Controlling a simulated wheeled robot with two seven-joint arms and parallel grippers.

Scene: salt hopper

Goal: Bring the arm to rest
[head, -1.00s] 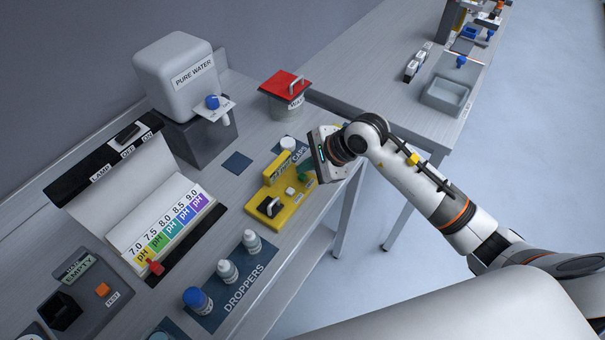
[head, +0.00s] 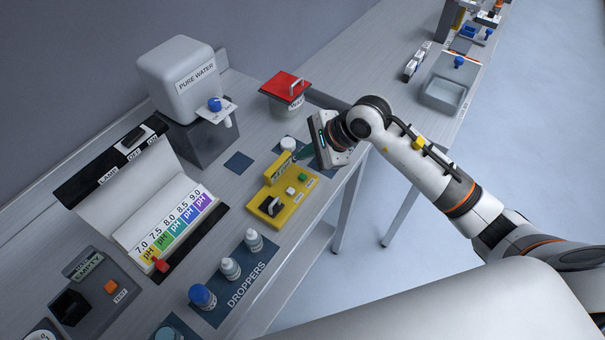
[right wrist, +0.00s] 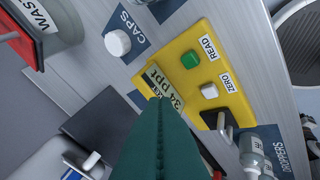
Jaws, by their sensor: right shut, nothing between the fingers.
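My right arm reaches in from the right in the head view. My right gripper (head: 303,154) is shut and empty, just above the bench's front edge, beside the yellow meter (head: 270,209). In the right wrist view its teal fingers (right wrist: 156,112) are together, overlapping part of the meter's display (right wrist: 172,88), which seems to read 34 PPT. The meter's green READ button (right wrist: 190,61) and white ZERO button (right wrist: 209,90) are uncovered. I cannot tell exactly how high the fingertips are above the meter. My left gripper is not in view.
A red-lidded waste bin (head: 286,88) and a white cap (head: 288,143) on the CAPS mat are close to the gripper. The pure water tank (head: 178,75) and dropper bottles (head: 230,268) stand farther left. Open floor (head: 440,210) lies right of the bench.

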